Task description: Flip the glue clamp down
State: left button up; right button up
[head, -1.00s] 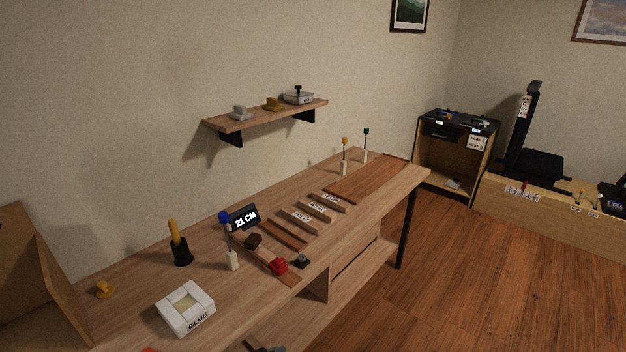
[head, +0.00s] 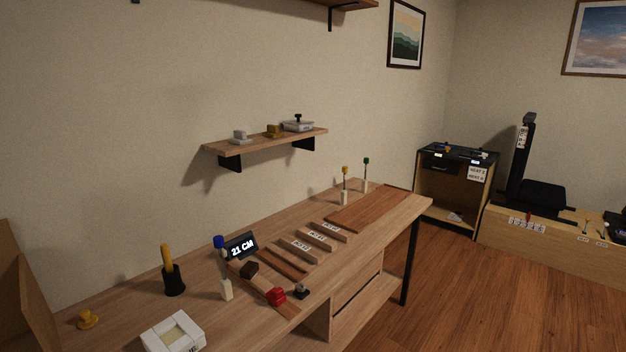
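A white square block (head: 172,333) with a pale recessed top sits at the front left of the workbench in the head view, cut by the lower edge. Behind it stands an upright yellow handle (head: 168,258) in a black base (head: 174,281). No label reads as a glue clamp, so I cannot tell for certain which piece it is. Neither of my grippers is in view.
The wooden workbench (head: 232,319) carries a "21 CM" display (head: 241,246), a blue-topped lever (head: 220,243), a red piece (head: 276,296) and several labelled wood strips. A wall shelf (head: 262,140) hangs above. Open floor (head: 470,300) lies to the right.

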aim_at(219, 244)
jog(key=z, duration=2.15)
jog(key=k, duration=0.75)
jog(key=u, duration=1.3)
